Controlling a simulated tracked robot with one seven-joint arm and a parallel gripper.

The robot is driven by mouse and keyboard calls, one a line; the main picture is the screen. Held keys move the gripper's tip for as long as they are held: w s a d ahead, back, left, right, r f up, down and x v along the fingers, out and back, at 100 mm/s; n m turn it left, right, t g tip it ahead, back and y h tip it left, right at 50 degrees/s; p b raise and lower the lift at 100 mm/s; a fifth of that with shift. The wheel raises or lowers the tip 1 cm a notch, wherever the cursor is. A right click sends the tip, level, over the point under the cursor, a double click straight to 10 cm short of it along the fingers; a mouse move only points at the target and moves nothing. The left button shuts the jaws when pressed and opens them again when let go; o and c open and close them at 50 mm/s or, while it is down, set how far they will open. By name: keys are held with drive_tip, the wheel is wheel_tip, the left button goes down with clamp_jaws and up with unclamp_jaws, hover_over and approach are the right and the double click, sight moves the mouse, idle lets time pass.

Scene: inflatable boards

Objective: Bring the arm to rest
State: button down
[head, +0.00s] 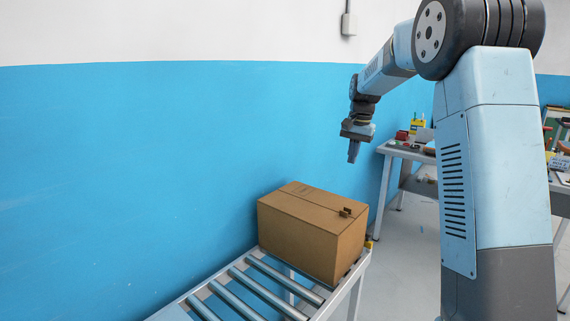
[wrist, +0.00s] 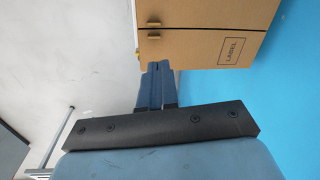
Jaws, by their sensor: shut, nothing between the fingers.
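My gripper (head: 354,151) hangs from my raised, bent arm and points down in the head view. In the wrist view its two blue-grey fingers (wrist: 156,86) are together with nothing between them. A closed cardboard box (head: 300,243) sits below and to the left of the gripper in the head view, and the gripper is apart from it. The box also shows at the top of the wrist view (wrist: 205,35), with a printed label and small brown tabs.
The box stands on a roller conveyor (head: 234,301) along a blue and white wall (head: 130,170). A workbench (head: 396,151) with several small items stands behind my arm at right. Grey floor (head: 405,250) is clear between conveyor and bench. A wall box (head: 348,24) hangs above.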

drive_tip(key=s+r+n+t, duration=0.1)
drive_tip(key=s+r, duration=0.3)
drive_tip(key=s, duration=0.7)
drive_tip(key=s+r+n+t, duration=0.15)
drive_tip(key=s+r, duration=0.25)
drive_tip(key=s, duration=0.7)
drive_tip(key=s+d+f+n+t, duration=0.1)
drive_tip(key=s+f, duration=0.1)
drive_tip(key=s, duration=0.8)
drive_tip(key=s+d+f+n+t+h, duration=0.1)
drive_tip(key=s+f+n, duration=0.1)
drive_tip(key=s, duration=0.8)
drive_tip(key=shift+f, duration=0.6)
